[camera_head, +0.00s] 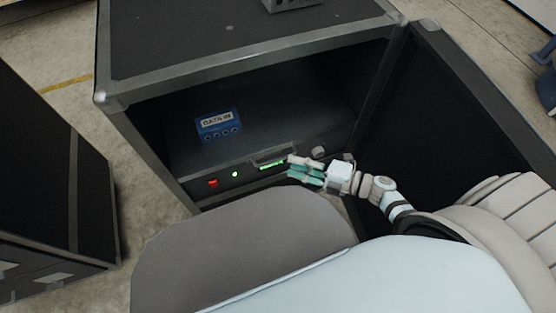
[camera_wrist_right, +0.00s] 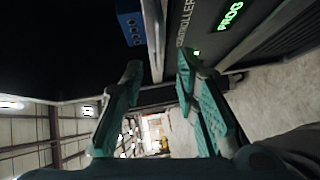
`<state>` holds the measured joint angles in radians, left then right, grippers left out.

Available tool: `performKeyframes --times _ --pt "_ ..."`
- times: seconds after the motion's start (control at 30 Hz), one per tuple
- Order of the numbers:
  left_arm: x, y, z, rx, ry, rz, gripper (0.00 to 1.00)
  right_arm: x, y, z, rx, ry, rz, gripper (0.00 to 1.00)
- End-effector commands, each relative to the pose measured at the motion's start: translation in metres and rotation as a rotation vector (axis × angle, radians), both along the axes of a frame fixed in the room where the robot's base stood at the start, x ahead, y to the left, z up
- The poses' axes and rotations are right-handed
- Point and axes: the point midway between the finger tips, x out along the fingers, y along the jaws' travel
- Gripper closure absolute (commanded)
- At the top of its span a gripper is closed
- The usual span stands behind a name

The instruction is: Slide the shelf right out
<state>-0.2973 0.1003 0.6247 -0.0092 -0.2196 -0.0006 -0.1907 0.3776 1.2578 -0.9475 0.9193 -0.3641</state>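The shelf (camera_head: 290,125) sits inside an open black case. Its front panel carries a red switch (camera_head: 212,183), a green light, a green lit display (camera_head: 272,164) and a bar handle (camera_head: 266,158). My right gripper (camera_head: 289,168) is at the panel's right part, by the display and handle. In the right wrist view, the fingers (camera_wrist_right: 158,78) are apart, with a grey bar (camera_wrist_right: 154,42) ahead in line with the gap. I cannot tell whether they touch it. A blue box marked "DATA IN" (camera_head: 218,125) stands on the shelf. My left gripper is out of view.
The case door (camera_head: 440,110) stands open at the right, beside my right arm. Another black case (camera_head: 50,180) stands at the left. A grey object (camera_head: 290,4) lies on top of the case. Concrete floor shows between the cases.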

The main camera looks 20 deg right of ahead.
Motion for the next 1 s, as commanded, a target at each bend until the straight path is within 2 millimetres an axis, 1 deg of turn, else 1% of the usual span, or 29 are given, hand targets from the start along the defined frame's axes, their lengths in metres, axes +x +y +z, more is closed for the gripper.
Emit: performKeyframes --times 0.03,0.1,0.2,0.33,0.57,0.73,1.0 --pt "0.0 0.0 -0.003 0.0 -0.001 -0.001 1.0 0.011 0.01 -0.002 0.003 -0.004 -0.002 0.72" --pt "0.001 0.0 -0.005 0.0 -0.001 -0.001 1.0 0.023 0.022 -0.005 0.003 -0.002 -0.003 0.72" --pt "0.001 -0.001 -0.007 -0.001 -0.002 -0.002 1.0 0.036 0.034 -0.008 0.003 -0.001 -0.003 0.72" --pt "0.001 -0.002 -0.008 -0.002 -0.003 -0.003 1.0 0.044 0.042 -0.009 0.002 0.001 -0.003 0.72" --pt "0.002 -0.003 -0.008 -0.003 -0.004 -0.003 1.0 0.045 0.043 -0.009 0.002 0.002 -0.003 0.72" --pt "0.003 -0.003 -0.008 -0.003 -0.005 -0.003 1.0 0.044 0.043 -0.009 0.002 0.002 -0.003 0.99" --pt "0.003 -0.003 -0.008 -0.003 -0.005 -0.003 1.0 0.044 0.043 -0.009 0.002 0.003 -0.003 1.0"
